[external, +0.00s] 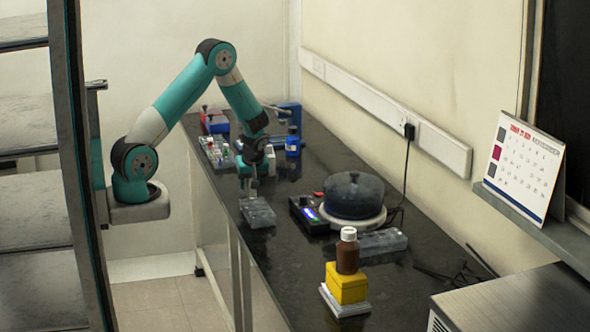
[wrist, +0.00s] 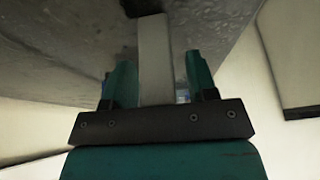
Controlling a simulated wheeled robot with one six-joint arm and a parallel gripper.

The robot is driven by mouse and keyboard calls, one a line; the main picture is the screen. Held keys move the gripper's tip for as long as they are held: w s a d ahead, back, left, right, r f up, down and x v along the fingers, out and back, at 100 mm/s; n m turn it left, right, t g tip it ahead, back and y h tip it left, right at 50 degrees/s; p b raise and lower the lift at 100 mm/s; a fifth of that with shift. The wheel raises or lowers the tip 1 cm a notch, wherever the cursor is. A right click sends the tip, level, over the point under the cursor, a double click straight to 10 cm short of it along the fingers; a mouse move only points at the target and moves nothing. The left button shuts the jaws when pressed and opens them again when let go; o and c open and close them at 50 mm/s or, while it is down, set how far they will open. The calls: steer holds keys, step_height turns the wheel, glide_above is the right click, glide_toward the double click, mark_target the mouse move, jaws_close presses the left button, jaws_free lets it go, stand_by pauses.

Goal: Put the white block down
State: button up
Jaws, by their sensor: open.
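My gripper (external: 252,178) is low over the dark bench at its left side, pointing down. In the wrist view its teal fingers (wrist: 160,78) stand apart on either side of a long pale white block (wrist: 154,50). A gap shows between the block and the right finger; I cannot tell whether the left finger touches it. In the external view the block is small and partly hidden at the fingertips, just behind a clear grey tray (external: 257,213). I cannot tell whether it rests on the bench.
In front stands a stack: white slabs (external: 344,304), a yellow block (external: 346,284) and a brown bottle (external: 347,256) on top. A round dark-lidded device (external: 354,194) stands to the right. A tube rack (external: 216,152) and blue bottle (external: 292,141) are behind. The front left bench is clear.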

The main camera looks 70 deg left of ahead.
steer(key=v, duration=1.2)
steer(key=s+d+r+m, duration=0.1)
steer(key=s+r+m, duration=0.4)
steer(key=s, duration=0.5)
steer(key=s+d+r+m, duration=0.2)
steer(key=s+r+m, duration=0.3)
steer(key=s, duration=0.5)
steer(key=shift+s+r+m, duration=0.3)
steer(key=shift+r+m, duration=0.05)
steer(key=shift+m, duration=0.15)
steer(key=shift+r, duration=0.1)
step_height(320, 180, up, 2)
steer(key=shift+r+p, duration=0.1)
steer(key=shift+p, duration=1)
